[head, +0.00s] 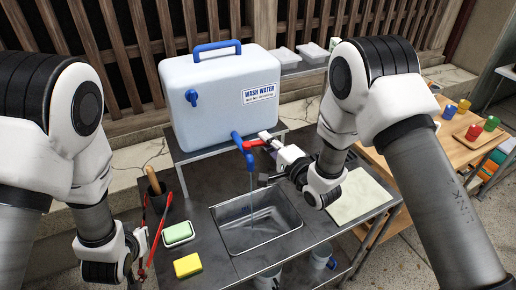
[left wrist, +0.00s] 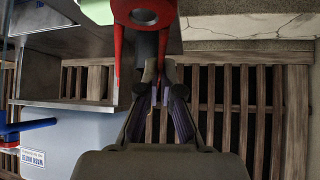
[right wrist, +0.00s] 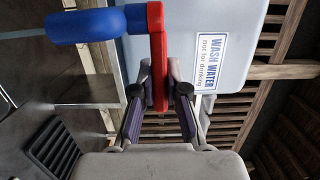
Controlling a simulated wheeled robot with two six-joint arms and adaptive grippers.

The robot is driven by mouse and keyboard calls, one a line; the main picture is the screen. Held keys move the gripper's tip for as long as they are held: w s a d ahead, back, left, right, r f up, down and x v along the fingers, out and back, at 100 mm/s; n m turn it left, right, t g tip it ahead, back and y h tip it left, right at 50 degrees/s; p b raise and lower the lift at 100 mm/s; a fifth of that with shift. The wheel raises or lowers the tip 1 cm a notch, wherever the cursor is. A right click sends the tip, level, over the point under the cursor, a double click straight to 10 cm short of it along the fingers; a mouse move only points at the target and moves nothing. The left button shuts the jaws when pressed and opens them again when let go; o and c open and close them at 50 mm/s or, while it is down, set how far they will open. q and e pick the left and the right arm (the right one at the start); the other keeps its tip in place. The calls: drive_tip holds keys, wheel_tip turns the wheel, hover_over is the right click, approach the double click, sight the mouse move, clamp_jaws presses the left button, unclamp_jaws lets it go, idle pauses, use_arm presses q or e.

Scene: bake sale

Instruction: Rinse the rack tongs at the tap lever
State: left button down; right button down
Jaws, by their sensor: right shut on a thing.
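The blue tap (head: 238,139) with its red lever (head: 254,143) sticks out of the front of the wash water container. My right gripper (head: 264,141) is shut on the red lever, which shows between its fingers in the right wrist view (right wrist: 157,60). A thin stream falls from the spout into the metal basin (head: 228,240). The red tongs (head: 157,238) are at the left, beside the dark pot and away from the stream. My left gripper (left wrist: 160,72) appears shut on one red leg of the tongs; the other leg stands apart from the fingers.
The wash water container (head: 215,100) stands on a raised shelf. A green sponge in a dish (head: 178,232) and a yellow sponge (head: 187,265) lie left of the basin. A pale board (head: 358,197) lies to its right. Coloured cups stand on a wooden table (head: 455,148) at far right.

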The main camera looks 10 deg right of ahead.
drive_tip(key=shift+s+a+f+h, duration=0.1)
drive_tip(key=shift+s+a+h, duration=0.1)
drive_tip(key=shift+s+h, duration=0.1)
drive_tip(key=shift+w+d+f+m+h, duration=0.1)
drive_tip(key=shift+d+m+h, duration=0.2)
drive_tip(key=shift+m, duration=0.1)
use_arm(q)
drive_tip(key=shift+f, duration=0.15)
use_arm(e)
drive_tip(key=shift+a, duration=0.15)
use_arm(q)
drive_tip(key=shift+d, duration=0.1)
use_arm(e)
drive_tip(key=c, duration=1.3)
unclamp_jaws()
drive_tip(key=shift+o, duration=0.7)
use_arm(q)
drive_tip(key=shift+s, duration=0.1)
